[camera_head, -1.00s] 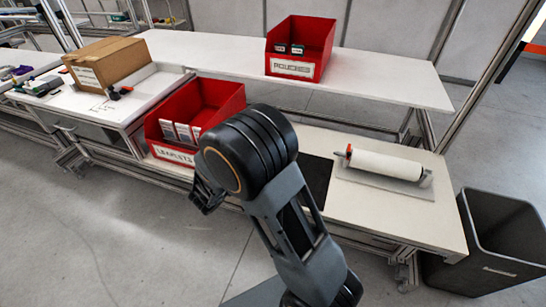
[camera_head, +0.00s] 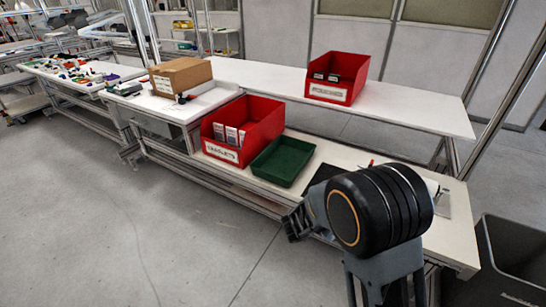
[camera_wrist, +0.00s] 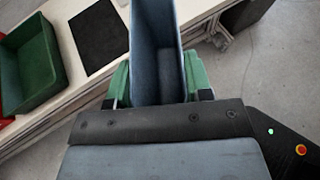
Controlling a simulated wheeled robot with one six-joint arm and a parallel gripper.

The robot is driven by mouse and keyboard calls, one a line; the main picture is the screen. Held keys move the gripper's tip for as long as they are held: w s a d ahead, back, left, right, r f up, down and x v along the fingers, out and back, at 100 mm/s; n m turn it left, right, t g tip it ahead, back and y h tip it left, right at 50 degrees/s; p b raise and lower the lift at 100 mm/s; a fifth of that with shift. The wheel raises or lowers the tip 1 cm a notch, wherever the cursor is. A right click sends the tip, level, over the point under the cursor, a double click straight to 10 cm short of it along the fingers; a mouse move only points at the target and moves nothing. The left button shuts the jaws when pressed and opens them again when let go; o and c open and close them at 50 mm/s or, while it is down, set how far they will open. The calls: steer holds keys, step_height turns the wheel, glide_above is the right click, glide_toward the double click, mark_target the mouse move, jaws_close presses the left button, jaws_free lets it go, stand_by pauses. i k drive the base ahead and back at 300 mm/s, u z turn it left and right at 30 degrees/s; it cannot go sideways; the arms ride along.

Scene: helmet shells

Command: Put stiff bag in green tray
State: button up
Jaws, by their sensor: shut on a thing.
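The green tray (camera_head: 283,160) lies on the lower bench, right of the red leaflets bin, and looks empty. In the wrist view the tray (camera_wrist: 30,60) is at the left edge, partly cut off. A blue-grey, stiff-walled thing (camera_wrist: 158,30), which I take for the stiff bag, sits between my gripper's green fingers. My gripper (camera_wrist: 158,85) is shut on it. In the head view my gripper (camera_head: 297,222) is low in front of the bench, right of the tray, and the bag cannot be made out there.
The red leaflets bin (camera_head: 242,130) stands beside the tray. Another red bin (camera_head: 337,77) is on the upper shelf, and a cardboard box (camera_head: 180,75) is farther left. A black mat (camera_wrist: 98,37) lies beside the tray. A grey waste bin (camera_head: 508,260) stands at the right.

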mark_target(284, 163)
steer(key=u, duration=0.6)
steer(key=i, duration=0.55)
steer(key=u, duration=0.75)
steer(key=i, duration=0.7)
steer(key=z, duration=0.15)
